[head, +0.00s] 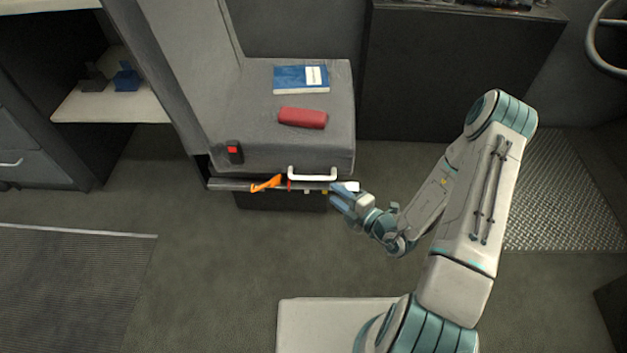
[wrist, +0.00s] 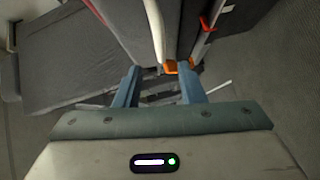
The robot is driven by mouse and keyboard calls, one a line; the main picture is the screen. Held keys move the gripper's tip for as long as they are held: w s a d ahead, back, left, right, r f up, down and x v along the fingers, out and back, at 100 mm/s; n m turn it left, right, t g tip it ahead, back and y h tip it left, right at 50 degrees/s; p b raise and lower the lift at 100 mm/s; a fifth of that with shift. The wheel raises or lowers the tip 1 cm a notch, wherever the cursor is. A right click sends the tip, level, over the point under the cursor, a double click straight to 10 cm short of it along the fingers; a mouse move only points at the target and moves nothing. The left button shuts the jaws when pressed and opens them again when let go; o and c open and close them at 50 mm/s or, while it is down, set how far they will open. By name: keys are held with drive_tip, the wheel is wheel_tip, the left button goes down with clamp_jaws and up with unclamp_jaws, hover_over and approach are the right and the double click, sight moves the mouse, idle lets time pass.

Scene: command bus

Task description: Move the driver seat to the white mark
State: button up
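The grey driver seat (head: 270,135) stands at the upper middle of the head view, with a white bar handle (head: 313,177) on its front edge. Below it runs a rail (head: 230,184) with an orange lever (head: 267,184), a red mark (head: 289,186) and small pale and yellow marks (head: 325,191). I cannot tell for sure which is the white mark. My gripper (head: 338,193) is at the rail's right end, below and right of the handle. In the wrist view its blue fingers (wrist: 159,78) are apart, with an orange piece (wrist: 172,67) near the right fingertip; contact is unclear.
A blue book (head: 300,79) and a red case (head: 302,118) lie on the seat. A dark cabinet (head: 450,80) stands right of it, and a shelf with blue and dark items (head: 125,78) stands left. The floor in front (head: 210,260) is clear.

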sight(313, 178)
drive_tip(key=b+x, duration=0.3)
drive_tip(key=x, duration=0.7)
drive_tip(key=shift+w+a+f, duration=0.1)
drive_tip(key=shift+w+a, duration=0.05)
drive_tip(key=shift+w, duration=0.05)
clamp_jaws()
